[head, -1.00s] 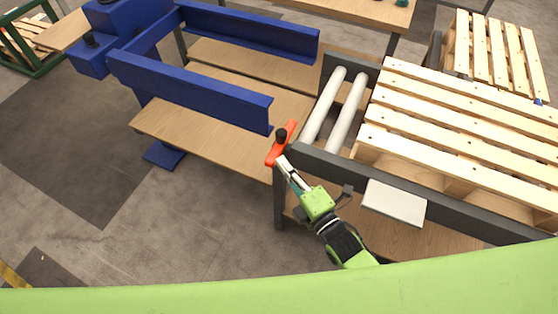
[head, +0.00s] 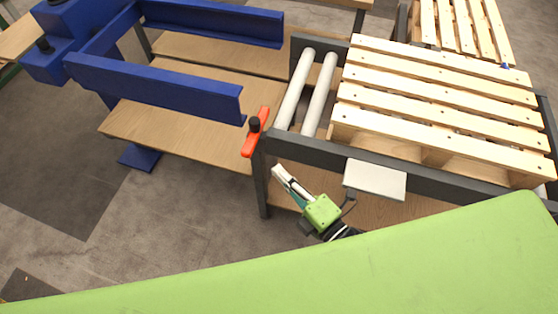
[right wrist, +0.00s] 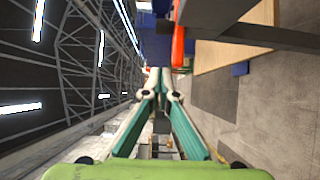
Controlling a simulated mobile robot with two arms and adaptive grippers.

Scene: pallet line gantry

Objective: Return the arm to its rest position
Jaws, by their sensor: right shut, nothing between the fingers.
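My right gripper (head: 280,173) is shut and empty in the head view. It is just in front of the dark frame of the roller conveyor, below and to the right of a red-orange handle (head: 256,132) with a black knob, and apart from it. In the right wrist view the two fingers (right wrist: 160,75) come together at their tips with nothing between them. The red handle (right wrist: 178,45) also shows in that view, beyond and to the right of the fingertips. My left gripper is not in view.
A wooden pallet (head: 440,98) lies on the roller conveyor (head: 318,95). A white plate (head: 375,180) is on the conveyor's front rail, right of my gripper. A blue fork frame (head: 155,92) stands to the left over wooden boards. The grey floor (head: 180,215) at front left is clear.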

